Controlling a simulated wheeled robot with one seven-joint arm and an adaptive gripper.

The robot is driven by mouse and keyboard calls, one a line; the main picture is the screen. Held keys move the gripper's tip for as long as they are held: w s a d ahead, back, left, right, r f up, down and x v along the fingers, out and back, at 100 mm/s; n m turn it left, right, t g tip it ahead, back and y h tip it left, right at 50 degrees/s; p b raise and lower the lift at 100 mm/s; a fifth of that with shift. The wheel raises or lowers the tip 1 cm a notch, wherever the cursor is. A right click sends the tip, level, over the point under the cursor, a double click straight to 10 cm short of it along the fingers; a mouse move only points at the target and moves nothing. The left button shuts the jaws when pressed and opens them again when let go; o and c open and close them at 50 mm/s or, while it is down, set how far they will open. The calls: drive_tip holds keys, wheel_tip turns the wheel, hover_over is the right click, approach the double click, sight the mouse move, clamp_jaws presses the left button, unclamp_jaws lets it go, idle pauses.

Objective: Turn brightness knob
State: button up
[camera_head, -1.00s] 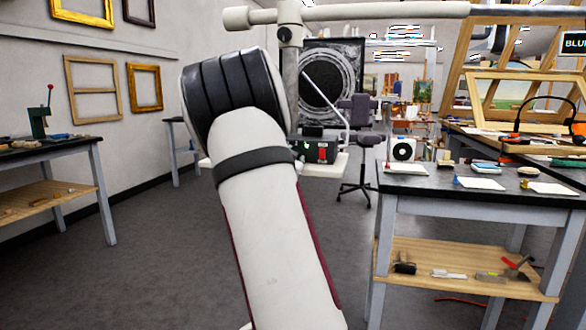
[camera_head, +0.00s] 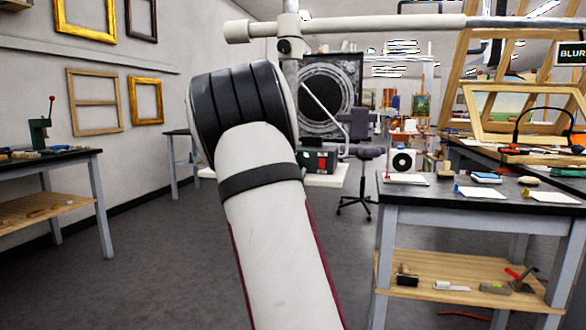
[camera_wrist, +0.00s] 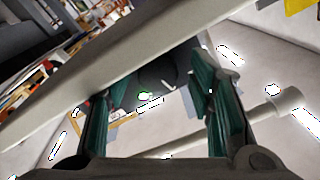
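No brightness knob can be made out for certain. A dark control box (camera_head: 320,161) with a small green and a red part sits on a pale base, partly hidden behind my arm in the head view. A white boom stand (camera_head: 290,28) rises above it, with a horizontal bar. My gripper (camera_wrist: 152,88) shows in the wrist view, its two teal fingers apart and nothing held between them. A broad pale bar (camera_wrist: 80,90) crosses close to the fingers. The gripper is hidden in the head view.
A workbench (camera_head: 480,208) with papers and small tools stands at the right, a lower shelf under it. Another bench (camera_head: 50,157) stands at the left. A dark chair (camera_head: 362,150) is behind the control box. Grey floor (camera_head: 160,270) is open between the benches.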

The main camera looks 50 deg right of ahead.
drive_tip(key=shift+s+p, duration=0.1)
drive_tip(key=shift+p, duration=0.3)
drive_tip(key=n+p, duration=0.2)
drive_tip(key=shift+r+p, duration=0.1)
drive_tip(key=shift+p, duration=0.2)
drive_tip(key=n+p, duration=0.5)
drive_tip(key=p, duration=0.2)
drive_tip(key=shift+y, duration=0.4)
drive_tip(key=p+v, duration=0.2)
drive_tip(key=v, duration=1.2)
drive_tip(key=a+r+n+y+p, duration=0.1)
drive_tip(key=a+r+y+p, duration=0.1)
drive_tip(key=a, duration=0.5)
drive_tip(key=a+r+n+y+p, duration=0.1)
drive_tip(key=a+r+y+p, duration=0.1)
drive_tip(key=a+y, duration=0.4)
drive_tip(key=s+a+r+n+t+y+p, duration=0.1)
drive_tip(key=a+y+p, duration=0.3)
drive_tip(key=a, duration=0.5)
drive_tip(key=shift+a+r+n+p, duration=0.15)
drive_tip(key=shift+r+n+p, duration=0.2)
drive_tip(key=shift+r+n, duration=0.35)
drive_tip(key=shift+s+r, duration=0.1)
